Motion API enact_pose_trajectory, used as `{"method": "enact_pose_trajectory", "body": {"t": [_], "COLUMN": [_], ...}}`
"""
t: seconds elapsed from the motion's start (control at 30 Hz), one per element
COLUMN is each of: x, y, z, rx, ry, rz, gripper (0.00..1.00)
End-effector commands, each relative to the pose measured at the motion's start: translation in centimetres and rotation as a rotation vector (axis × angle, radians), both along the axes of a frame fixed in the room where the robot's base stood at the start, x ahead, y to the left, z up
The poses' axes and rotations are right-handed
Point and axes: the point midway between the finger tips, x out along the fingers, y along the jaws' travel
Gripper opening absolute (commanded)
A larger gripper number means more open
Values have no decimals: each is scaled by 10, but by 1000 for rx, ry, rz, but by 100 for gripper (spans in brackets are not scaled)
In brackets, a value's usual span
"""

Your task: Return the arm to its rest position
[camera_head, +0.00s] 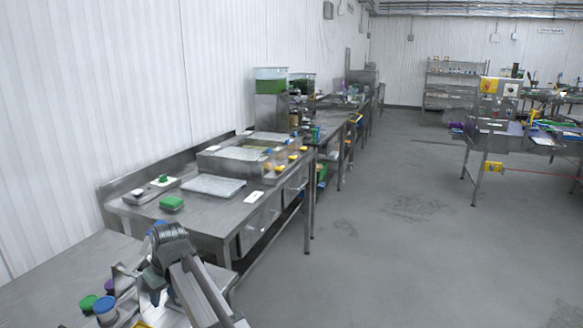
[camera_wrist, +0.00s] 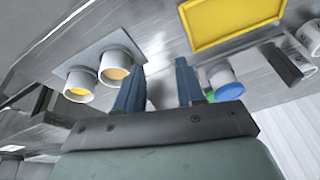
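My gripper (camera_wrist: 160,65) shows in the wrist view with its two blue fingers apart and nothing clearly held between them. In the head view my arm is bent over the table (camera_head: 55,268) at the lower left, and its fingers are too small to make out. In the wrist view, two white cups, one with yellow (camera_wrist: 79,84) and one with orange (camera_wrist: 116,66) inside, are left of the fingers. A blue-lidded container (camera_wrist: 224,84) is just right of them. A yellow-rimmed tray (camera_wrist: 232,40) lies beyond.
Lidded containers, blue (camera_head: 105,309) and green (camera_head: 88,302), stand left of my arm. A steel counter (camera_head: 205,222) behind holds a green block (camera_head: 171,203) and a pale tray (camera_head: 213,187). The white wall (camera_head: 110,90) is at left. Open floor (camera_head: 400,240) lies to the right.

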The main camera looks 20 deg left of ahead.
Motion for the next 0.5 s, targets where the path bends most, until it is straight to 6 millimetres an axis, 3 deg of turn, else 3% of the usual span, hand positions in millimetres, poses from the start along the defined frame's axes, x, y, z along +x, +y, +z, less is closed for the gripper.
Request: {"method": "enact_pose_trajectory", "body": {"t": [0.03,0.3,0.5], "x": [19,102,134], "y": [-16,-96,-169], "z": [-10,-59,-138], "rx": [-7,-39,-105], "ry": [11,69,117], "rz": [-30,-173,-293], "gripper": [38,38,38]}}
